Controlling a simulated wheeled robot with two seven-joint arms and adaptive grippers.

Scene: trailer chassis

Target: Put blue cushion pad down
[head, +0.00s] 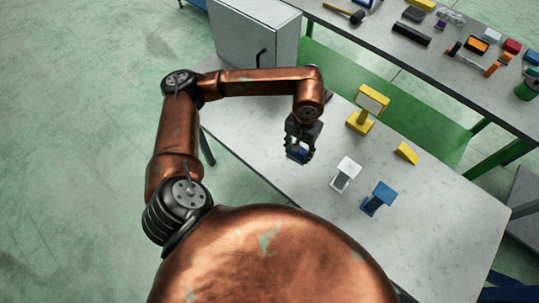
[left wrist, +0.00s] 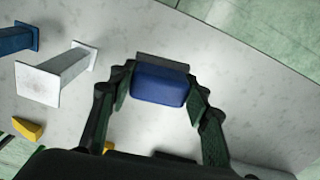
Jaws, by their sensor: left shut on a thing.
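My left gripper (head: 299,153) points down over the left part of the near table. It is shut on the blue cushion pad (left wrist: 160,86), which shows between both fingers in the left wrist view. In the head view the blue pad (head: 298,155) is small and partly covered by the fingers. A dark grey flat piece shows just beyond the pad in the left wrist view; I cannot tell whether it touches the pad. I cannot tell how high the pad is above the table. My right gripper is in neither view.
A grey cabinet (head: 257,35) stands behind. A back bench holds tools. The table's right part is clear.

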